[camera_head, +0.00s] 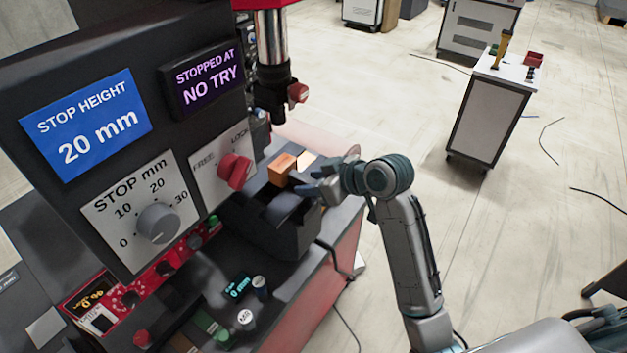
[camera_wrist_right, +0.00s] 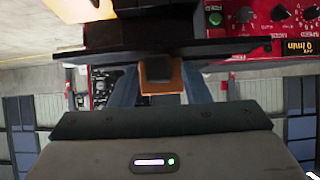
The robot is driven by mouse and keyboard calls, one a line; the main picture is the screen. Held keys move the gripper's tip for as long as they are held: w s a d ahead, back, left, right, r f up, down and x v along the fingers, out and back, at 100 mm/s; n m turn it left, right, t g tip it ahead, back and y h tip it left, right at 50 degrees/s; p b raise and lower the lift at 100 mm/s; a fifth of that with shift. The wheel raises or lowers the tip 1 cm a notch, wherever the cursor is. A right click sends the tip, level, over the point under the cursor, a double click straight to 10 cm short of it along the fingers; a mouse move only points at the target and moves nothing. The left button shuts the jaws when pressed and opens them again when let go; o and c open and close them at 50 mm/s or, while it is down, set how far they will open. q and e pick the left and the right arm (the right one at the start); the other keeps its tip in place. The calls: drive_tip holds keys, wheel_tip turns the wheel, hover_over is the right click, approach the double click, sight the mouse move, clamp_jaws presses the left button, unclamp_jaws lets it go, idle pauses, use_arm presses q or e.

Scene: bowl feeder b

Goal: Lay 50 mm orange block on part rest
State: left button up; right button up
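The orange block (camera_head: 282,169) shows above the back edge of a black tray-like holder at the machine's right side. My right gripper (camera_head: 305,184) reaches it from the right. In the right wrist view the orange block (camera_wrist_right: 160,74) sits between the two blue-grey fingertips, which appear to press on its sides with no clear gap. A dark square shows on the block's near face. I cannot tell whether the block touches a surface below. The part rest is not clearly identifiable. My left gripper is not in view.
The black holder (camera_head: 298,236) lies just below the right gripper. The machine's large black panel (camera_head: 60,100) with a stop dial (camera_head: 158,222) and red lock knob (camera_head: 234,170) stands to the left. A chrome column (camera_head: 271,45) rises behind.

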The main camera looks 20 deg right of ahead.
drive_tip(key=shift+f, duration=0.1)
drive_tip(key=shift+s, duration=0.1)
drive_tip(key=shift+s+d, duration=0.1)
drive_tip(key=shift+d, duration=0.1)
drive_tip(key=b+v, duration=0.3)
drive_tip(key=v, duration=0.7)
drive_tip(key=shift+r, duration=0.35)
